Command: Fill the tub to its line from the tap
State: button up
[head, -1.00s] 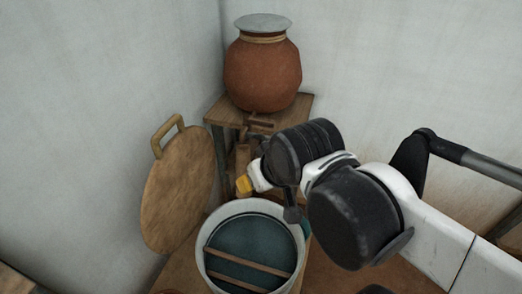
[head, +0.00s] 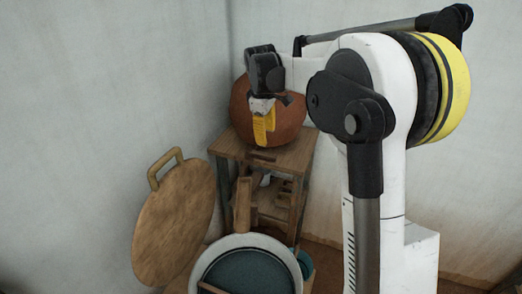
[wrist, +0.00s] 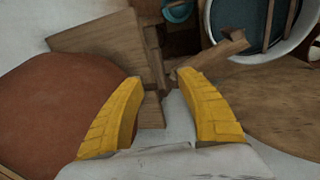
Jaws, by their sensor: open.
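The tub (head: 205,262) is round and pale, with a dark blue-green inside crossed by wooden slats. It shows at the top right of the wrist view (wrist: 212,52). I cannot make out its line or the water level. A clay pot (head: 287,122) stands on a wooden stand behind the tub. A small wooden piece (head: 262,157), possibly the tap, sits at the stand top's front edge. My gripper (head: 263,138) has yellow fingers and hangs in front of the pot, above that piece. In the wrist view the fingers (wrist: 160,84) are apart with nothing gripped.
The wooden stand (head: 295,155) is close below my gripper. An upright wooden piece (head: 243,205) rises between stand and tub. A round wooden board with a handle (head: 170,225) leans at the left wall. A teal bowl (wrist: 180,11) is beside the tub. White walls close the corner.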

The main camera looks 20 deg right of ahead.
aim_at(268, 155)
jog(key=b+x, duration=0.4)
jog(key=x, duration=0.7)
jog(key=shift+w+d+f, duration=0.2)
jog(key=shift+d, duration=0.05)
grip_shut()
